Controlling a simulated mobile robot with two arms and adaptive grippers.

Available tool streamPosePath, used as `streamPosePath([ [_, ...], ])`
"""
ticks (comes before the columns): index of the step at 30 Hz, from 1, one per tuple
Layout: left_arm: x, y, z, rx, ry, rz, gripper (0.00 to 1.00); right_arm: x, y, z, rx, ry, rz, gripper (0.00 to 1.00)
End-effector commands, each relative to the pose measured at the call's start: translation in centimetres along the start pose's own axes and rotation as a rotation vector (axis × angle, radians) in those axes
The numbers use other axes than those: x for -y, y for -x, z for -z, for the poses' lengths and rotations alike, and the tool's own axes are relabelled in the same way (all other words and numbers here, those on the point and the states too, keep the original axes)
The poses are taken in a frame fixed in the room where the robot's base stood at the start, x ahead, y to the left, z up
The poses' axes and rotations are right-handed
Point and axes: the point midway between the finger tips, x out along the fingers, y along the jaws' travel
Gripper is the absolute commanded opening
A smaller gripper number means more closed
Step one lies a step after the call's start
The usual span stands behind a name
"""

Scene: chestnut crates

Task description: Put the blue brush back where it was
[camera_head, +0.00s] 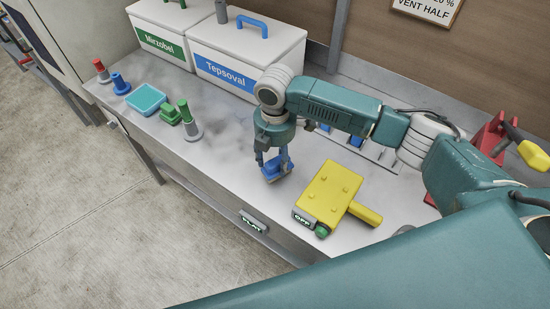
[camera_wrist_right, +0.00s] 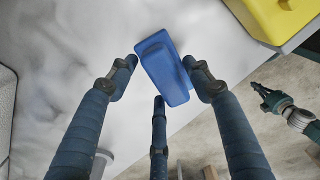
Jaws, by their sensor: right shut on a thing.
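The blue brush (camera_head: 272,171) is in my right gripper (camera_head: 274,163), over the bench close to its front edge. In the right wrist view the brush (camera_wrist_right: 163,68) lies slantwise between the fingertips (camera_wrist_right: 160,80), which press on its sides. Whether its underside touches the bench top (camera_head: 225,150) cannot be told. A dark teal jointed part, likely my left gripper (camera_wrist_right: 275,102), shows small at the right of the wrist view, over the floor; its jaw state is unclear. The head view does not show it.
The yellow device (camera_head: 333,190) lies just right of the brush. A teal tray (camera_head: 146,99), a green block (camera_head: 171,115) and several pegs stand left. Two lidded bins, Mirzobel (camera_head: 163,45) and Tepsoval (camera_head: 228,73), stand behind. A red stand (camera_head: 490,135) is at right. Bench left of the brush is clear.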

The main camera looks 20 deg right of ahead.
Motion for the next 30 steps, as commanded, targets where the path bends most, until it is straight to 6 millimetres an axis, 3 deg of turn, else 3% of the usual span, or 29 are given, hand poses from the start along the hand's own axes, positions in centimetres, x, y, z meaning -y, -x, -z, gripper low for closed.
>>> streamPosePath([
  [1,0.0,-0.1,0.0,0.000,0.000,0.000,0.00,0.1,-0.2,0.1,-0.001,0.001,0.004,0.29],
  [2,0.0,-0.1,0.0,0.000,0.000,0.000,0.00,0.2,-0.2,0.1,-0.001,0.001,0.005,0.56],
  [4,0.0,-0.1,0.0,0.000,0.000,0.000,0.00,0.2,-0.2,0.1,-0.001,0.001,0.005,0.69],
  [17,-0.1,-0.4,-0.1,0.001,0.000,-0.001,0.00,0.0,0.9,0.1,-0.002,0.000,0.001,0.69],
  [30,-0.2,-2.6,-0.4,0.002,0.000,-0.001,0.00,-0.1,9.5,0.1,-0.001,0.001,-0.001,0.69],
])
